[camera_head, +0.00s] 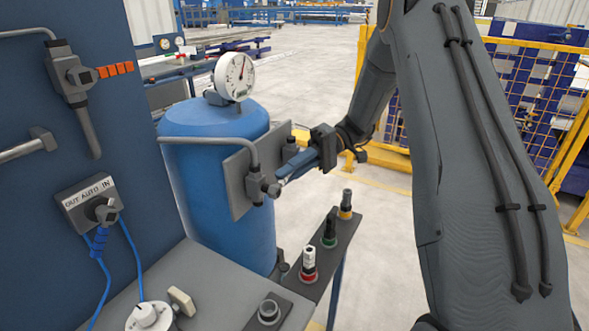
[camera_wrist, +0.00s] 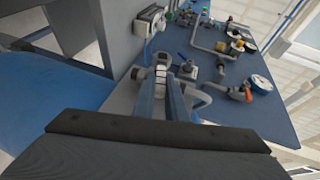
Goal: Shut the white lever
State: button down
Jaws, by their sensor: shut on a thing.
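A pipe valve (camera_head: 256,185) sits on a grey plate (camera_head: 238,200) in front of the blue tank. My gripper (camera_head: 284,177) reaches it from the right, with its fingertips at the valve. In the wrist view the two blue-grey fingers of my gripper (camera_wrist: 167,82) run up to the valve fitting (camera_wrist: 160,62) and close on a small part there. This part looks like the lever, but the fingers hide most of it and its colour is hard to tell.
A blue tank (camera_head: 215,150) with a round gauge (camera_head: 234,76) stands behind the plate. A narrow shelf (camera_head: 322,255) below my gripper holds several knobs. A blue panel (camera_head: 95,190) with pipes stands on the left. Open floor lies beyond, with a yellow fence (camera_head: 545,50) at right.

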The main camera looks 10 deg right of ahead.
dwell(0.4)
jog(key=c, duration=1.8)
grip_release()
jog(key=b+v, duration=0.2)
jog(key=v, duration=0.6)
jog(key=shift+a+f, duration=0.1)
jog(key=shift+f, duration=0.05)
